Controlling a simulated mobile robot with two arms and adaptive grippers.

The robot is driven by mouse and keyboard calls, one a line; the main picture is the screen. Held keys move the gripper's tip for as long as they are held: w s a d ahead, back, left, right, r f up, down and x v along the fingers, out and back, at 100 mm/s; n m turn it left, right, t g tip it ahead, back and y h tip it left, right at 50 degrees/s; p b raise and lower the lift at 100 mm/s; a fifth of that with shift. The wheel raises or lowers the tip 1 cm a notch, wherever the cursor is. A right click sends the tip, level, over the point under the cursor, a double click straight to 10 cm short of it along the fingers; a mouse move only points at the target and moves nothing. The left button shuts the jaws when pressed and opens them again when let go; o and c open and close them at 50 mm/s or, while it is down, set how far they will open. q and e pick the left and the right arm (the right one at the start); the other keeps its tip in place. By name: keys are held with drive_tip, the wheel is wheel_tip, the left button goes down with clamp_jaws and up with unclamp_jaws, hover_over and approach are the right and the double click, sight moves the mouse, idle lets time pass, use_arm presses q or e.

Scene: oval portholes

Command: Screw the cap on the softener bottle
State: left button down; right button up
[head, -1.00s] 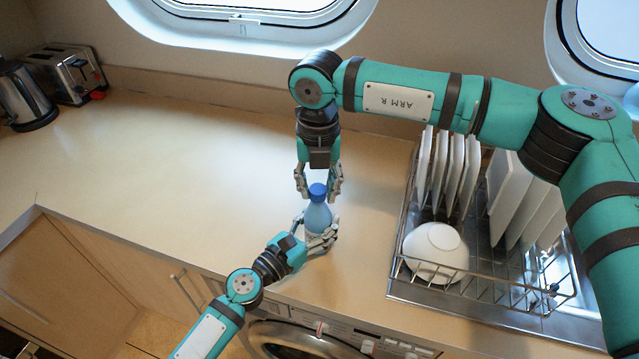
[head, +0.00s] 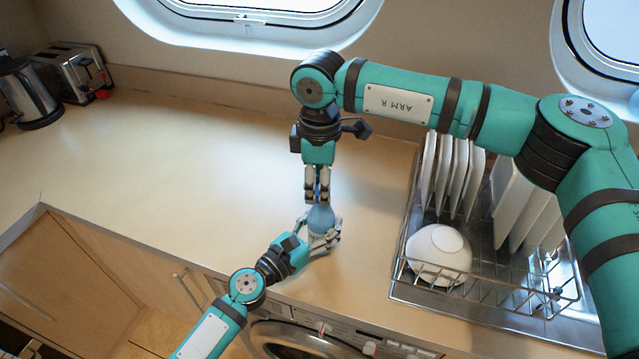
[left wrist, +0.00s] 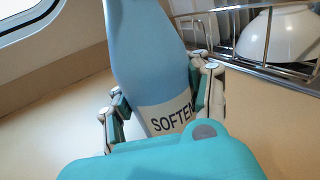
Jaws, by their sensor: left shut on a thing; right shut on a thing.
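The light blue softener bottle (head: 321,217) stands upright near the counter's front edge. In the left wrist view the bottle (left wrist: 148,55) shows its white label reading "SOFTEN", and its top is out of frame. My left gripper (head: 322,240) is shut around the bottle's lower body, with fingers on both sides of it (left wrist: 160,108). My right gripper (head: 318,188) points down over the bottle and is shut on the darker blue cap (head: 318,194) at the bottle's mouth. The fingers hide most of the cap, so I cannot tell how tightly it sits.
A metal dish rack (head: 480,296) with plates and a white bowl (head: 438,252) stands close on the right. A kettle (head: 30,95) and a toaster (head: 75,72) are at the far left. The counter (head: 170,180) left of the bottle is clear.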

use_arm(q)
drive_tip(key=shift+f, duration=0.25)
use_arm(e)
drive_tip(key=o, duration=0.7)
drive_tip(key=shift+c, duration=0.2)
use_arm(q)
drive_tip(key=shift+s, duration=0.1)
use_arm(e)
drive_tip(key=shift+r, duration=2.3)
drive_tip(key=shift+c, duration=0.5)
